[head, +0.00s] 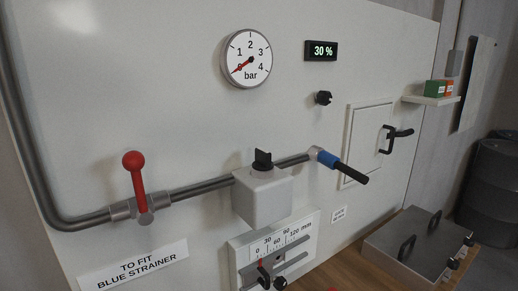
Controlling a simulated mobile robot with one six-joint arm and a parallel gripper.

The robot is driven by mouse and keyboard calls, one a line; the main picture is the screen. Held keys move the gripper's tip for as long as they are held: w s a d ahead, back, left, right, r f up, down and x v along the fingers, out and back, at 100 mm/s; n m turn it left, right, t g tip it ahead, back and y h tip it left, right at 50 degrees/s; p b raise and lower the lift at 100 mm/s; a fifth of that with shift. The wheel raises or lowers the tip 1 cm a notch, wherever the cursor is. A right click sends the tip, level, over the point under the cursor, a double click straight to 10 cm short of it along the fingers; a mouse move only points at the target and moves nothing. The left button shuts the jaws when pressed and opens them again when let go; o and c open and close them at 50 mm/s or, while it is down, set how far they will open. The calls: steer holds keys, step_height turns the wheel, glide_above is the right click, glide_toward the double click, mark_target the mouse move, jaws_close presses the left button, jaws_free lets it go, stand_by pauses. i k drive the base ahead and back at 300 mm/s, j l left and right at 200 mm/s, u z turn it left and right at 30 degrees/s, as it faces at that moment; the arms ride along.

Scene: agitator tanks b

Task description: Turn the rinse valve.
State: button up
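No valve in view carries a readable "rinse" label, so I cannot tell which one is the rinse valve. A valve with a red ball-ended lever (136,181) sits on the metal pipe at the left; its lever stands up, across the pipe. A grey box (263,196) with a black knob (262,160) on top is in the middle of the pipe. At the pipe's right end is a blue fitting (327,160) with a black handle (352,174) slanting down to the right. My gripper is not in view.
Above are a pressure gauge (246,58), its red needle at lower left, a "30 %" display (321,50) and a small black knob (323,98). A slider scale (275,250) is below the box. A handled hatch (367,143) and a metal case (415,248) are right.

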mark_target(133, 161)
steer(key=u, duration=1.3)
